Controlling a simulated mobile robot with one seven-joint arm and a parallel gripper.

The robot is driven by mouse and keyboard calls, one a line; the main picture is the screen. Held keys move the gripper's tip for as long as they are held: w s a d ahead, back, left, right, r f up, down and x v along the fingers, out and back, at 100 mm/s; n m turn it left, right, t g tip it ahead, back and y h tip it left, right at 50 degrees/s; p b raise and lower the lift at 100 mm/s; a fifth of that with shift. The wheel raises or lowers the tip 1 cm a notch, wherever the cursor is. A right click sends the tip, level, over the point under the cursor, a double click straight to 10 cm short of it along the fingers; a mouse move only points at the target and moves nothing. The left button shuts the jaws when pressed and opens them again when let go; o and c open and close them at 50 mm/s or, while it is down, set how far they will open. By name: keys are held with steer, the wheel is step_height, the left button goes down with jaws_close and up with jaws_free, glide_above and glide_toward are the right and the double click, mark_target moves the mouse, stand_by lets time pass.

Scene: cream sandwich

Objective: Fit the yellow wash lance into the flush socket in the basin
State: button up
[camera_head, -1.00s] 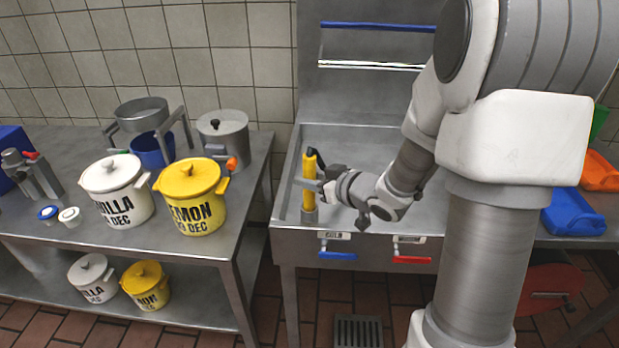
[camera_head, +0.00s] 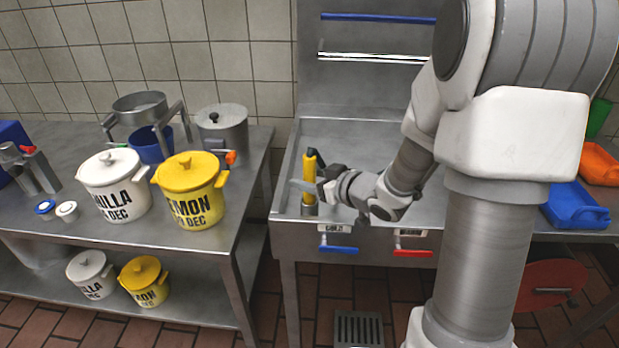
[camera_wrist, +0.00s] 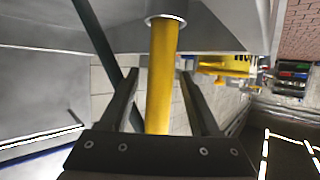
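The yellow wash lance (camera_head: 309,173) stands upright, with a dark top, at the front left corner of the steel basin (camera_head: 289,190). Its lower end is in a grey collar (camera_head: 309,210), which is the socket as far as I can tell; how deep it sits is hidden. In the wrist view the lance (camera_wrist: 161,85) runs between my fingers to the round grey collar (camera_wrist: 166,20). My gripper (camera_wrist: 161,75) is open around the lance, with a gap on both sides. In the head view my gripper (camera_head: 303,186) is level with the lance's lower half.
Blue (camera_head: 338,249) and red (camera_head: 412,253) handles sit on the basin's front. A table at left carries a white pot (camera_head: 115,185) and a yellow pot (camera_head: 190,192). Blue (camera_head: 574,208) and orange (camera_head: 600,165) trays lie at right. The basin floor looks clear.

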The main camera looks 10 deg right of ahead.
steer(key=shift+s, duration=0.1)
steer(key=b+v, duration=0.2)
steer(key=v, duration=1.5)
steer(key=shift+s+d, duration=0.1)
steer(key=shift+d, duration=0.05)
